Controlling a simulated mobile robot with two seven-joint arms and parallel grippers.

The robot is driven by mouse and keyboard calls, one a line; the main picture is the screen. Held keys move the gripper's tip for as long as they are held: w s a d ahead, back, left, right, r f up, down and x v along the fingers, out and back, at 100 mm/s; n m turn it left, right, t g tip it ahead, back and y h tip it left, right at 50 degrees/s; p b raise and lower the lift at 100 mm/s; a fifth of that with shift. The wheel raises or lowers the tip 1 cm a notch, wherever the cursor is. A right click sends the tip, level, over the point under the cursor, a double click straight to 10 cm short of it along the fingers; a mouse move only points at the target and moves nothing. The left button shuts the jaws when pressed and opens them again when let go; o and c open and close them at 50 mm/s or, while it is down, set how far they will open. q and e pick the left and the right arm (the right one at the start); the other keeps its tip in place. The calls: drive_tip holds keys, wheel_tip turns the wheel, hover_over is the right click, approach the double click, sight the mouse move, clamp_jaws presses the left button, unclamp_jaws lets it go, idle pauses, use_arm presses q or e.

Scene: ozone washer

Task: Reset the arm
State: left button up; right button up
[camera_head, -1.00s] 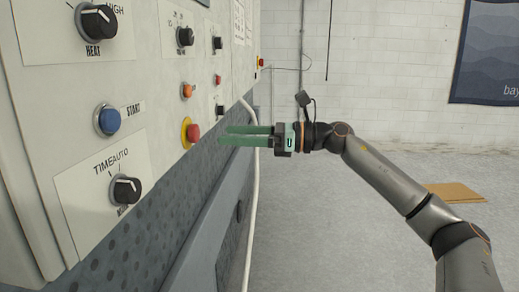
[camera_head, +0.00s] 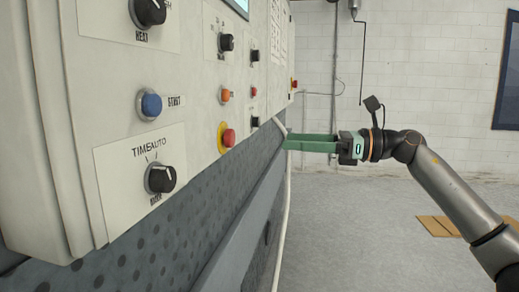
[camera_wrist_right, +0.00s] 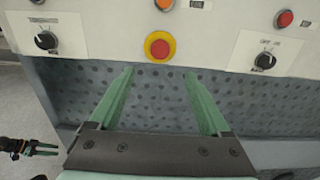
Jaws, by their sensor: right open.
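My right gripper (camera_head: 287,141) has green fingers and is open and empty, held level in front of the washer's control panel (camera_head: 82,100). Its fingertips are to the right of the red emergency button with a yellow ring (camera_head: 228,138), apart from it in the head view. In the right wrist view, the two spread fingers (camera_wrist_right: 160,74) point toward the panel, with the emergency button (camera_wrist_right: 159,47) beyond and between them. Another small gripper with green fingers, my left one (camera_wrist_right: 42,148), shows at the lower left of that view; its opening is too small to judge.
The panel also carries a blue start button (camera_head: 151,104), an orange button (camera_head: 225,95) and several black knobs. A pale cable (camera_head: 283,230) hangs by the machine. A brown flat sheet (camera_head: 438,226) lies on the floor. Open floor (camera_head: 350,230) is at the right.

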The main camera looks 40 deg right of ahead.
drive_tip(key=w+a+f+m+t+p, duration=0.1)
drive_tip(key=w+f+m+t+p, duration=0.15)
drive_tip(key=f+m, duration=0.4)
drive_tip(key=w+a+f+m+t+p, duration=0.1)
drive_tip(key=w+f+m+p, duration=0.15)
drive_tip(key=f+m, duration=0.4)
drive_tip(key=s+a+f+m+h+p, duration=0.15)
drive_tip(key=f+m+h, duration=0.25)
drive_tip(key=f+m, duration=0.45)
drive_tip(key=s+a+f+m+h+p, duration=0.1)
drive_tip(key=a+f+m+h, duration=0.3)
drive_tip(key=f, duration=0.7)
use_arm(q)
drive_tip(key=s+a+r+p, duration=0.1)
drive_tip(key=a+r+p, duration=0.2)
drive_tip(key=r, duration=0.5)
drive_tip(key=shift+s+a+r+n+y+p, duration=0.3)
drive_tip(key=shift+s+y+p, duration=0.1)
drive_tip(key=shift+p, duration=0.2)
use_arm(e)
drive_tip(key=s+a+f+m+g+h, duration=0.1)
drive_tip(key=s+a+f+m+g, duration=0.7)
drive_tip(key=s+a+f+m, duration=0.8)
drive_tip(key=s+a+f, duration=0.2)
drive_tip(key=s, duration=0.2)
drive_tip(key=shift+s+f, duration=0.4)
